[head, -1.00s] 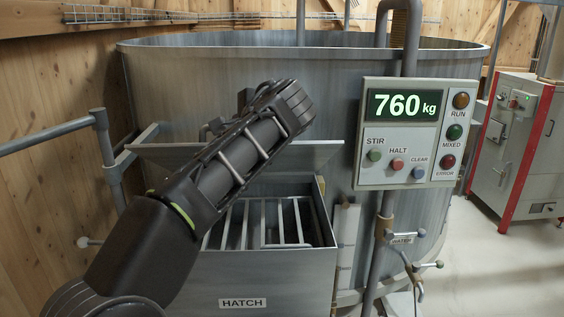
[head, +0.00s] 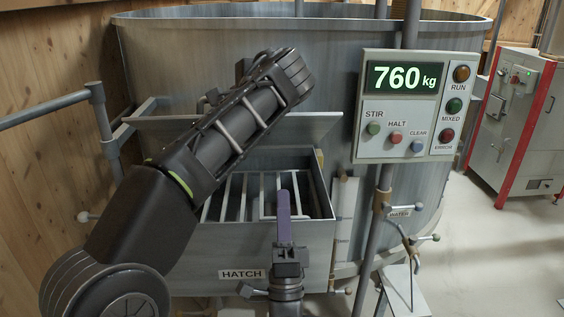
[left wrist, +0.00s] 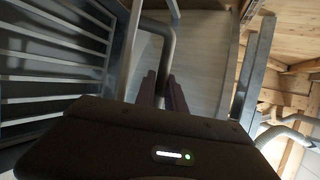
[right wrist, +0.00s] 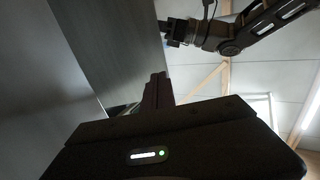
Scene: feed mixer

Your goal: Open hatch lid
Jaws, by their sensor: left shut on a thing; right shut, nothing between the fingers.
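The hatch lid (head: 240,129) is a grey metal plate standing open, tilted back behind the hatch box (head: 215,240), which is labelled HATCH. A barred grate shows inside the box. My left arm crosses in front of the lid, and its gripper is mostly hidden in the head view. In the left wrist view, my left gripper (left wrist: 162,85) is shut on the curved grey handle (left wrist: 165,40). My right gripper (head: 284,205) is shut and empty, upright in front of the hatch box. It also shows in the right wrist view (right wrist: 157,85), beside a grey metal surface.
A grey rail (head: 45,125) is at left. A grey and red cabinet (head: 520,120) stands at right beyond open floor.

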